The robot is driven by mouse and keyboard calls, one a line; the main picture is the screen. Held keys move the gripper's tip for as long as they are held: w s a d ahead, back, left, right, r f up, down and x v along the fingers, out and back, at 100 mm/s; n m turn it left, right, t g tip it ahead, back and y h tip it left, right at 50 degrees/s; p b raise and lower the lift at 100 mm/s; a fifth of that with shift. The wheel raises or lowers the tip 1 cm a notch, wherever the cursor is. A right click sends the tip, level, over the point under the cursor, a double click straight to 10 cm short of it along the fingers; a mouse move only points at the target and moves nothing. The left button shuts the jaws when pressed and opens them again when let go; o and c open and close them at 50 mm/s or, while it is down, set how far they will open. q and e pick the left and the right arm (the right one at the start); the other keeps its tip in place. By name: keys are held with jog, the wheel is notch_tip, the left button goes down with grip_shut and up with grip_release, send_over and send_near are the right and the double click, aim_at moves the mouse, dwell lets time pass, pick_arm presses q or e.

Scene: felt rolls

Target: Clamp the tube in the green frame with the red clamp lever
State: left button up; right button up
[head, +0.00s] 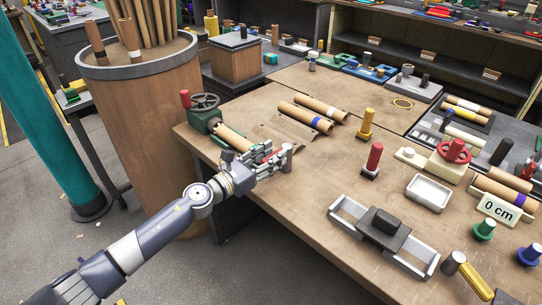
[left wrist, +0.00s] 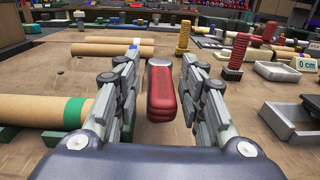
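The green frame (head: 206,119) with its handwheel stands at the left edge of the workbench. A brown cardboard tube (head: 231,137) lies at it; in the left wrist view the tube (left wrist: 30,108) has a green band near its right end. The red clamp lever (left wrist: 160,92) stands between the fingers of my left gripper (left wrist: 159,66), with visible gaps on both sides. In the head view my left gripper (head: 279,156) is over the bench's near left edge and partly hides the lever. My right gripper is not in view.
Two more tubes (head: 306,118) lie behind on the workbench (head: 320,175). A red-handled post (head: 373,160) and a yellow post (head: 366,125) stand to the right. A tray with a dark block (head: 384,222) lies nearer. A barrel of tubes (head: 140,69) stands left of the bench.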

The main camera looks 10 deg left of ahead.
pick_arm(q)
jog(key=shift+s, duration=0.1)
jog(key=v, duration=1.2)
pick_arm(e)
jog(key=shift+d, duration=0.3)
